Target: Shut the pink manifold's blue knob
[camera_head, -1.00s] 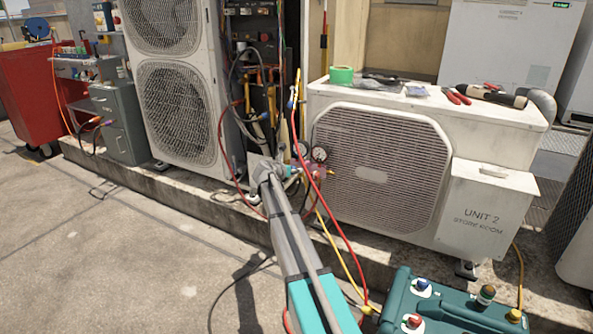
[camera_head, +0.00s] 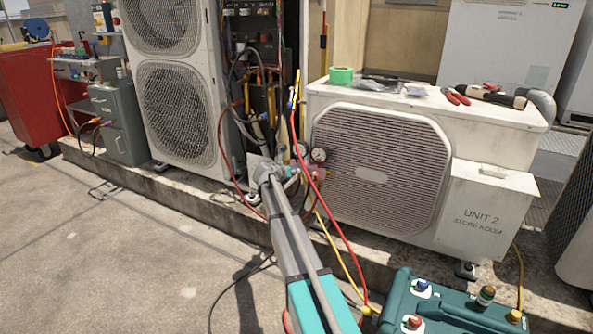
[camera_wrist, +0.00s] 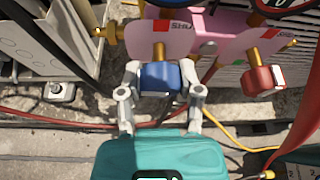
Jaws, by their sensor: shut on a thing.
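The pink manifold (camera_wrist: 207,22) hangs between the two condensers, with gauges above it; it also shows small in the head view (camera_head: 319,173). Its blue knob (camera_wrist: 160,77) sits on a brass stem in the wrist view, below a pink plate marked "SHU", the rest of the word cut off. A red knob (camera_wrist: 260,82) is on the right. My gripper (camera_wrist: 161,84) is shut on the blue knob, one finger on each side. In the head view my gripper (camera_head: 280,174) reaches the manifold's left side, and my arm hides the contact.
A red hose (camera_head: 334,232) and a yellow hose (camera_head: 345,262) hang close to the right of my arm. The UNIT 2 condenser (camera_head: 378,165) stands just right of the manifold. A teal machine (camera_head: 440,315) is at the front right. Open concrete lies to the left.

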